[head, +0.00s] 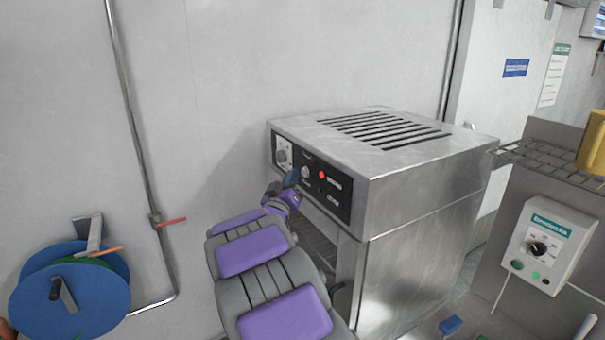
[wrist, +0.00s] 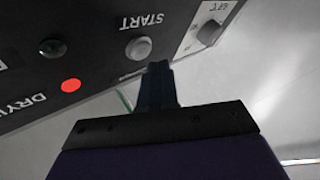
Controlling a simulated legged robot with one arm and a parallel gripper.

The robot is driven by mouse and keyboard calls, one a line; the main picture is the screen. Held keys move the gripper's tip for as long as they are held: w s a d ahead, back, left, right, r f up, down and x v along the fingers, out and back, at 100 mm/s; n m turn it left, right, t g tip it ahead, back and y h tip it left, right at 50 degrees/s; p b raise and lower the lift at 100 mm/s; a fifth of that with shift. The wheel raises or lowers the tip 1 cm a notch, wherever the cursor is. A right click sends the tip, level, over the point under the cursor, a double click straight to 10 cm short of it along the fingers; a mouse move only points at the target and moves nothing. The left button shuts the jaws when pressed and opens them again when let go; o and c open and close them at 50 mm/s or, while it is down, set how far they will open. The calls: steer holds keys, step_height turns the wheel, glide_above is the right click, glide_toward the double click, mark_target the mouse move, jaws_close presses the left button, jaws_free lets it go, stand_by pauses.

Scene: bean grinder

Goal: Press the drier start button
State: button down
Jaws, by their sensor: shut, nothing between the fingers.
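The drier (head: 415,225) is a steel box with a slotted top. Its black control panel (head: 338,199) faces left. The start button (wrist: 139,47) is round and pale grey in the wrist view, beside an upside-down "START" label; in the head view it shows as a pale round button (head: 306,172). My gripper (wrist: 158,68) is shut and empty. Its dark fingertips are just below and right of the start button in the wrist view; I cannot tell whether they touch the panel. In the head view my gripper (head: 291,178) is in front of the panel's left part.
A red round light or button (wrist: 71,86) and a black one (wrist: 52,47) are on the panel. A grey dial (wrist: 210,32) is on a white plate. A blue reel (head: 70,290) hangs at left. A control box (head: 548,245) is at right.

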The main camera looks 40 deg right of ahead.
steer(key=shift+w+a+p, duration=0.2)
steer(key=shift+a+p, duration=0.2)
steer(key=shift+a, duration=0.45)
steer(key=shift+w+a+p, duration=0.15)
steer(key=shift+a+p, duration=0.2)
steer(key=shift+a, duration=0.45)
steer(key=shift+w+a+p, duration=0.2)
steer(key=shift+a+p, duration=0.2)
steer(key=shift+a, duration=0.45)
